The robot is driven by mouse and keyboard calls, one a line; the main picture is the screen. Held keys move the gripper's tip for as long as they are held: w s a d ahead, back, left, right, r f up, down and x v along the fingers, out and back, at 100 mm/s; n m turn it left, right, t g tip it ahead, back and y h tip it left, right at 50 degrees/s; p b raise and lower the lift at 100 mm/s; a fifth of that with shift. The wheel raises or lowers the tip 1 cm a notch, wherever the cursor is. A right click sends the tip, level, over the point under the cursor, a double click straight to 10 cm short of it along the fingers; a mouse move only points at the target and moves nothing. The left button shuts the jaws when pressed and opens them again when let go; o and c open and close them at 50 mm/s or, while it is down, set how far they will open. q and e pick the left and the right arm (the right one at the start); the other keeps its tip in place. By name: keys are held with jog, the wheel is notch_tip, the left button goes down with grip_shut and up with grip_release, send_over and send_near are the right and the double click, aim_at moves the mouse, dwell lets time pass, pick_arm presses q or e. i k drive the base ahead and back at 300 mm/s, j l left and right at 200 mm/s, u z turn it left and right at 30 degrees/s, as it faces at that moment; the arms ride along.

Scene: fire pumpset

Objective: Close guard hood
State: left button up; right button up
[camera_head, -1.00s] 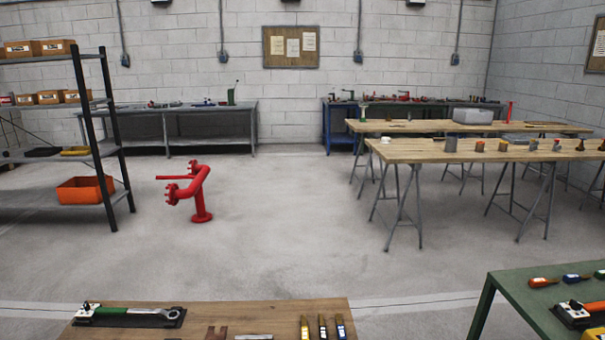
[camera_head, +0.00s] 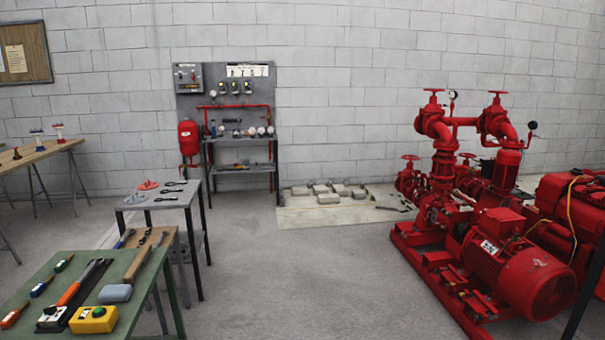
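A red fire pumpset (camera_head: 480,225) stands on a red base frame at the right of the head view. It has upright pipes with handwheels, gauges and a large red motor (camera_head: 515,270) at the front. More red machinery (camera_head: 570,210) stands behind it at the right edge. I cannot tell which part is the guard hood or whether it is open. Neither of my grippers shows in this view.
A green table (camera_head: 60,290) with tools and a yellow control box (camera_head: 93,319) is at the lower left. A small grey table (camera_head: 165,203) stands behind it. Loose pale blocks (camera_head: 328,193) lie by the wall. The middle floor (camera_head: 300,285) is clear.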

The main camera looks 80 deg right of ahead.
aim_at(489, 199)
jog(key=l+z, duration=0.15)
jog(key=z, duration=0.3)
jog(key=k+l+z, duration=0.1)
jog(key=z, duration=0.35)
jog(key=l+z, duration=0.25)
jog(key=z, duration=0.25)
jog(key=l+z, duration=0.2)
jog(key=z, duration=0.25)
jog(key=l+z, duration=0.15)
jog(key=z, duration=0.3)
jog(key=i+l+z, duration=0.4)
jog(key=l, duration=0.5)
jog(key=i+l+z, duration=0.4)
jog(key=i+l, duration=0.25)
jog(key=i+l+z, duration=0.45)
jog(key=i+l, duration=0.6)
jog(key=i, duration=0.15)
